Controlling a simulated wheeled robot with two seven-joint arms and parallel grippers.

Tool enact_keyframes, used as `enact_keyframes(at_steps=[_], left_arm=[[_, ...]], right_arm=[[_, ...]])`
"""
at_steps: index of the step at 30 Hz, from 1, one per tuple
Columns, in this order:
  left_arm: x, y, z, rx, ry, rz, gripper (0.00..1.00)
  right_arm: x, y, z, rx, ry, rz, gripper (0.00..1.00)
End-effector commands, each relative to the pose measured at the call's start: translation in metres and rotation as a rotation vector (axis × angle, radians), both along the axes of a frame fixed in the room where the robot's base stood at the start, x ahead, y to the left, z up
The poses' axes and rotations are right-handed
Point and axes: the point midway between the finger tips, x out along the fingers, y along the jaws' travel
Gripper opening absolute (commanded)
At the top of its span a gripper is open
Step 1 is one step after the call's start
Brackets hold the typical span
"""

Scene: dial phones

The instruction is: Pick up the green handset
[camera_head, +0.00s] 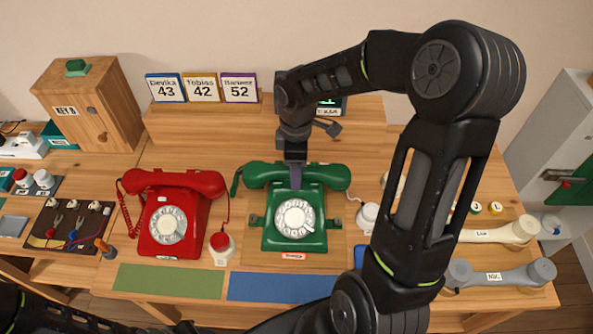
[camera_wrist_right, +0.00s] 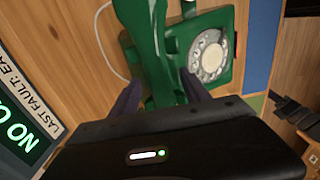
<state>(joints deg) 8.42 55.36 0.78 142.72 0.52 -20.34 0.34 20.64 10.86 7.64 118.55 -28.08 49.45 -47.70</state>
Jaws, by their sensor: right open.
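The green handset (camera_head: 328,174) lies across the cradle of the green phone (camera_head: 268,235), which has a white dial. My right gripper (camera_head: 296,178) reaches down from behind at the middle of the handset. In the right wrist view the open fingers (camera_wrist_right: 160,95) stand on either side of the handset (camera_wrist_right: 143,45), with a gap between them. Whether either finger touches it I cannot tell. The handset still lies on the phone. Part of its middle is hidden by the gripper in the head view. My left gripper is not in view.
A red phone (camera_head: 170,222) with its handset on stands to the left, and a red-topped button (camera_head: 221,247) sits between the phones. Cream (camera_head: 505,233) and grey (camera_head: 500,276) handsets lie at the right. Number cards (camera_head: 202,88) stand on the shelf behind.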

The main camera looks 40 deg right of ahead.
Motion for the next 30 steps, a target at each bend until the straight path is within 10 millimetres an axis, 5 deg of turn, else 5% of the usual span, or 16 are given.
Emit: enact_keyframes(at_steps=[5,21,30], left_arm=[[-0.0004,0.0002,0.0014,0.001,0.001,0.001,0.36],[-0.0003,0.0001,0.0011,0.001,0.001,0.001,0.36],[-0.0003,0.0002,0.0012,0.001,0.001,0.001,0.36]], right_arm=[[-0.0002,0.0000,-0.0131,0.000,0.000,0.000,0.55],[0.0001,-0.0001,-0.0128,-0.001,-0.001,0.000,0.55],[0.0000,-0.0001,-0.0127,-0.001,-0.001,0.000,0.32]])
